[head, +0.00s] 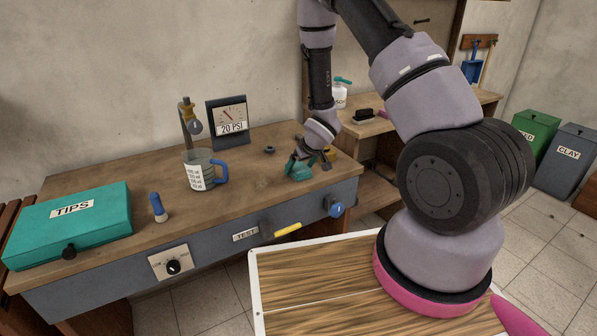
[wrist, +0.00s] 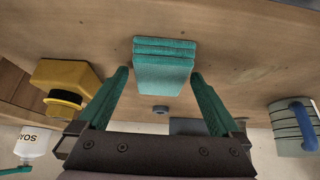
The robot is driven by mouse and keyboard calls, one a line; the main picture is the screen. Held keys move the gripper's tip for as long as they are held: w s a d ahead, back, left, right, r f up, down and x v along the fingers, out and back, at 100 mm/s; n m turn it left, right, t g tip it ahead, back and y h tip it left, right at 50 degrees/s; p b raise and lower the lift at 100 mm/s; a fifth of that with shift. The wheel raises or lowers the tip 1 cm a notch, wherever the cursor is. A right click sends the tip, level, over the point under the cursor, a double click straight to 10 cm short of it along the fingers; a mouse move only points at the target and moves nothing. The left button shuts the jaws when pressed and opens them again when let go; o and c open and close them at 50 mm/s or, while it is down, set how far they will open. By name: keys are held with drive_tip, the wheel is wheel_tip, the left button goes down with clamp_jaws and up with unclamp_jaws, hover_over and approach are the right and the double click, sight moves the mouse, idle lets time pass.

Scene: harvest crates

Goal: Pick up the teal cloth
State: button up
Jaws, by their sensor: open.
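The teal cloth (wrist: 163,72) is a folded, layered pad lying on the wooden bench top, in the upper middle of the wrist view. My gripper (wrist: 160,76) is open, with one teal finger on each side of the cloth's near edge. The fingertips look close to its sides; whether they touch it I cannot tell. In the head view my gripper (head: 304,163) is low over the bench's right part. Teal shows there, but cloth and fingers are hard to tell apart.
A grey measuring jug (head: 199,172) with a blue handle stands left of my gripper. A small dark ring (head: 269,149) lies behind it. A teal TIPS case (head: 68,225) sits at the bench's left end.

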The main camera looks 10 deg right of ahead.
sight(300, 168)
drive_tip(key=shift+w+f, duration=0.1)
drive_tip(key=shift+f, duration=0.1)
drive_tip(key=c, duration=1.3)
drive_tip(key=shift+r, duration=0.1)
wheel_tip(300, 168, up, 10)
drive_tip(key=shift+f, duration=0.1)
